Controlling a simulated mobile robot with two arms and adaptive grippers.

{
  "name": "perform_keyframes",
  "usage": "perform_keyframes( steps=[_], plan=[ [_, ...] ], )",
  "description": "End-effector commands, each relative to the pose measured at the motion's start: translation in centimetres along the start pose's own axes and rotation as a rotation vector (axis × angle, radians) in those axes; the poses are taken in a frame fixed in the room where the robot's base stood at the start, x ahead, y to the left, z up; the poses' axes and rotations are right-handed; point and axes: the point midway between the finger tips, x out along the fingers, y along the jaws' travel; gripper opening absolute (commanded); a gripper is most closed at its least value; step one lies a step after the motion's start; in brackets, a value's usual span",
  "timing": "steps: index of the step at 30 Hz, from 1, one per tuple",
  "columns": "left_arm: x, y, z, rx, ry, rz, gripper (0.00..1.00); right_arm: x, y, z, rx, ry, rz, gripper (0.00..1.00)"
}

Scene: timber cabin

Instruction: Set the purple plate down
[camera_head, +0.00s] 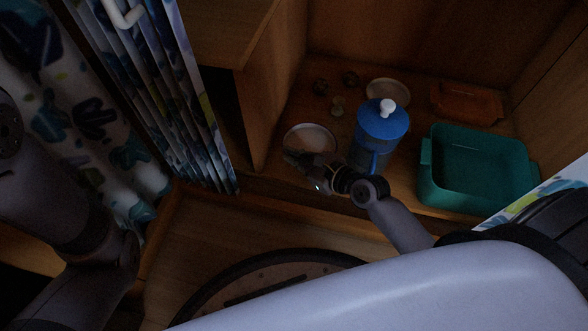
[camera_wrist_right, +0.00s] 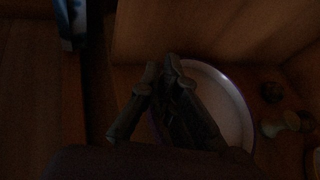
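The purple plate (camera_head: 311,137) shows in the head view as a pale round dish with a darker rim, low over the cabinet floor, left of the blue jar. In the right wrist view the plate (camera_wrist_right: 228,98) has a purple-tinted rim and lies right of and behind the fingers. My right gripper (camera_head: 297,158) is at its near left edge. In the wrist view my right gripper (camera_wrist_right: 162,70) has its fingertips close together, one on each side of the rim. Whether the plate touches the floor is hard to tell in the dark. My left gripper is out of view.
A blue jar (camera_head: 382,128) with a white knob stands right of the plate. Farther right is a teal bin (camera_head: 480,199). Behind are another plate (camera_head: 388,91), an orange dish (camera_head: 466,103) and small dark items (camera_head: 337,105). A wooden partition (camera_head: 268,90) stands left.

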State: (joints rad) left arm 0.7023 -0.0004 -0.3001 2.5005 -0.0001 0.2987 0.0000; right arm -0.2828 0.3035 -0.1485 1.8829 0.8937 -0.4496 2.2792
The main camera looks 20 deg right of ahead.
Motion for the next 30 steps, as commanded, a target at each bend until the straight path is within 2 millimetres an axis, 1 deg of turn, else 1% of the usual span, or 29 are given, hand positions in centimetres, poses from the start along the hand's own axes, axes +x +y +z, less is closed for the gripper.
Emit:
perform_keyframes(
  steps=[6,9,17,20,21,30],
  plan=[
    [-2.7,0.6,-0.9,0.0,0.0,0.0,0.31,1.2,0.4,-3.0,-0.002,-0.001,-0.001,0.0],
    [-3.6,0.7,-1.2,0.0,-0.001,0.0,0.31,1.6,0.6,-3.9,-0.001,-0.001,0.0,0.0],
    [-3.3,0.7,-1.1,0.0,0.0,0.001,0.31,1.5,0.6,-3.7,-0.001,-0.001,0.0,0.0],
    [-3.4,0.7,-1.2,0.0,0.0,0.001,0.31,1.6,0.6,-3.9,0.0,0.0,0.0,0.0],
    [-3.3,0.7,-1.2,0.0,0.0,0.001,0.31,1.6,0.6,-3.9,0.0,0.001,0.0,0.05],
    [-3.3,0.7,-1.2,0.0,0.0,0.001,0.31,1.5,0.6,-3.9,0.0,0.0,0.0,0.25]
  ],
)
